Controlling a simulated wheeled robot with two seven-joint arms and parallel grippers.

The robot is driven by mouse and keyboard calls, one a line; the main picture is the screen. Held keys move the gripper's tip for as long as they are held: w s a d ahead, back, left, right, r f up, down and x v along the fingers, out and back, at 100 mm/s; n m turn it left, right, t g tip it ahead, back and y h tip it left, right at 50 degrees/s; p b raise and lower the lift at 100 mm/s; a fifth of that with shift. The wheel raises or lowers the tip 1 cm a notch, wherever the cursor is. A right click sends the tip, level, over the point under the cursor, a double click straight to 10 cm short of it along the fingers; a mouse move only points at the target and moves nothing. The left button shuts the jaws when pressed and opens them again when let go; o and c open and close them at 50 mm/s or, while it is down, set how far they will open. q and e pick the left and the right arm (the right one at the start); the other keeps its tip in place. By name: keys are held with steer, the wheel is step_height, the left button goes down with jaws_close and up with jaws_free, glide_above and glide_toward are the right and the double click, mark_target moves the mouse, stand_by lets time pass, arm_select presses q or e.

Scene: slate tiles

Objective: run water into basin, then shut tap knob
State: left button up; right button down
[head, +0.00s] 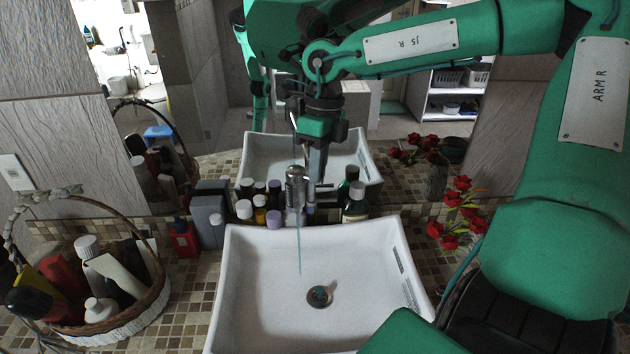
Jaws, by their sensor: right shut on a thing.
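A white rectangular basin (255,300) is set in the tiled counter, with a round metal drain (320,296) in its floor. A metal tap (295,188) stands behind its back edge. A thin stream of water (299,248) falls from the tap into the basin. No pooled water can be made out. My right gripper (311,165) reaches down from above at the top of the tap and is shut on the tap knob, which is mostly hidden by the fingers. My left gripper is not in view.
Several bottles (355,203) stand close behind the basin on both sides of the tap. A wicker basket (150,300) of bottles is at the left, and red flowers (459,205) are at the right. A mirror behind reflects the basin.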

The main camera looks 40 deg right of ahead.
steer(key=shift+w+d+n+g+h+b, duration=0.15)
steer(key=shift+w+d+n+b, duration=0.25)
steer(key=shift+n, duration=0.6)
steer(key=shift+w+d+n+g+h+b, duration=0.1)
steer(key=shift+w+d+n+b, duration=0.1)
steer(key=shift+n+b, duration=0.65)
steer(key=shift+w+d+n+g+h+b, duration=0.1)
steer(key=shift+w+d+n+g+b, duration=0.15)
steer(key=shift+n, duration=0.9)
steer(key=shift+d, duration=0.1)
steer(key=c, duration=1.5)
jaws_free()
step_height(320, 180, up, 14)
steer(key=w+d+b, duration=0.1)
steer(key=w+b, duration=0.1)
steer(key=shift+d+f, duration=0.2)
steer(key=shift+d, duration=0.1)
